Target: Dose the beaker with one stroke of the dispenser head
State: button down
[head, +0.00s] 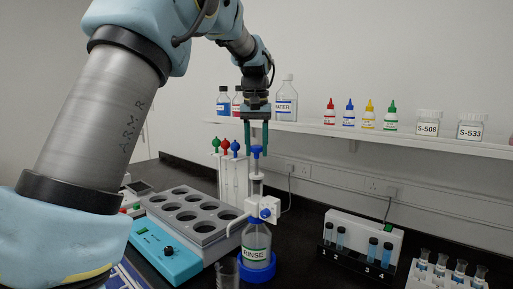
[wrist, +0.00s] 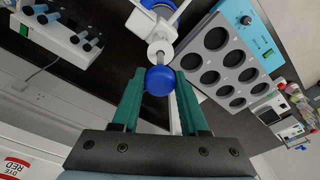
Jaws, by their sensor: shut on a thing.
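The dispenser bottle (head: 256,240), labelled RINSE, stands upright in a blue base ring on the dark bench. Its dispenser head has a white body with a blue knob, a clear barrel and a blue plunger cap (head: 256,150); the cap also shows in the wrist view (wrist: 160,80). A thin spout (head: 233,224) reaches left from the head and bends down. A clear beaker (head: 228,272) stands below the spout, partly cut off by the picture's bottom edge. My gripper (head: 257,146) points down from above, its green fingers shut on the blue cap.
A grey block with round wells (head: 190,213) on a blue device stands left of the bottle. Pipettes (head: 235,150) hang in a stand behind. A wall shelf (head: 400,137) carries bottles and jars. Vial racks (head: 362,240) stand at right, with bare bench between.

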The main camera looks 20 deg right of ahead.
jog(key=shift+f+b, duration=1.5)
jog(key=shift+f, duration=0.9)
dwell(0.4)
jog(key=shift+c, duration=1.7)
grip_release()
